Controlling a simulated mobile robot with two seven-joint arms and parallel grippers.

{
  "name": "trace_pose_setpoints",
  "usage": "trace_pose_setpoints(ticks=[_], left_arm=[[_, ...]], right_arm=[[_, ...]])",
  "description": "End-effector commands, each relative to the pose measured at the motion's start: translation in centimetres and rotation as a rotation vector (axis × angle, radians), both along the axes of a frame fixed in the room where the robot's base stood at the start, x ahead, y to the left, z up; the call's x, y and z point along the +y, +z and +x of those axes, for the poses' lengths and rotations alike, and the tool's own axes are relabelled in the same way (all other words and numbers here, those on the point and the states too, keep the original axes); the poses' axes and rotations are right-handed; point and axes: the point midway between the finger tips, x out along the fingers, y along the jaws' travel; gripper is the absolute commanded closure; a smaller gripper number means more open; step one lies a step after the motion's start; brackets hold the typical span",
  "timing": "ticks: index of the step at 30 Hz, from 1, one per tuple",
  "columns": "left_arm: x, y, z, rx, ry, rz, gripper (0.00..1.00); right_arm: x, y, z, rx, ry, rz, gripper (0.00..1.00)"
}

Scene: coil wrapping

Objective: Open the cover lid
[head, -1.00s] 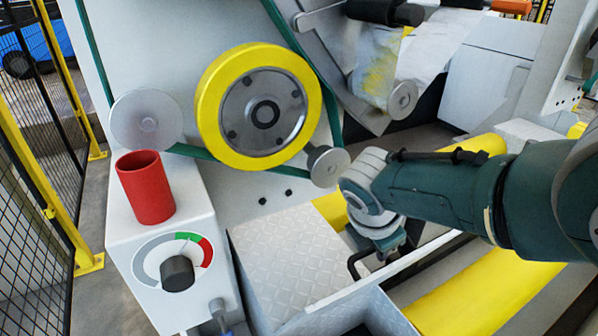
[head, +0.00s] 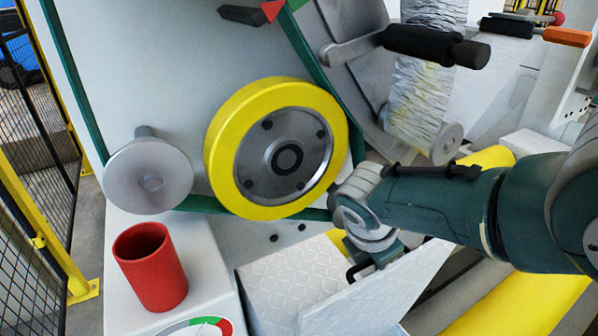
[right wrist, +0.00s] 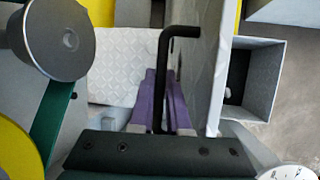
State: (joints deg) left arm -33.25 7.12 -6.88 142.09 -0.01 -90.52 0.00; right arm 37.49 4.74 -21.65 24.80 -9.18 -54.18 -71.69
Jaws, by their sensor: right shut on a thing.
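The cover lid (head: 405,288) is a pale panel standing tilted up in the lower middle of the head view. In the right wrist view the lid (right wrist: 208,65) stands nearly edge-on at right of centre. Its bent black handle (right wrist: 163,75) lies between the purple fingers of my right gripper (right wrist: 160,98), which is shut on it. In the head view the handle (head: 352,272) shows only in part, and my right wrist mostly hides the fingers. My left gripper is in neither view.
A light diamond-plate surface (head: 285,268) lies left of the lid. A red cup (head: 150,268) stands on the white cabinet at left. A yellow wheel (head: 276,148) and a grey roller (head: 148,176) are above. An open grey box (right wrist: 255,75) shows at right in the wrist view.

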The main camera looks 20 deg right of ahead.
Motion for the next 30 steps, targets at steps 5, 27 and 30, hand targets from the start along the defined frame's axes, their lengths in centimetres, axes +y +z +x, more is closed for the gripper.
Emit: trace_pose_setpoints(ticks=[5,27,30], left_arm=[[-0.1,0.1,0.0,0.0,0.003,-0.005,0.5],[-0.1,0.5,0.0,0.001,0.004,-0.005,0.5],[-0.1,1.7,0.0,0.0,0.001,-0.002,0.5]], right_arm=[[0.1,0.1,0.1,-0.003,0.0,0.001,1.0],[0.1,0.5,0.0,-0.003,0.001,0.0,0.73],[0.4,1.5,-0.1,-0.001,0.002,0.001,0.73]])
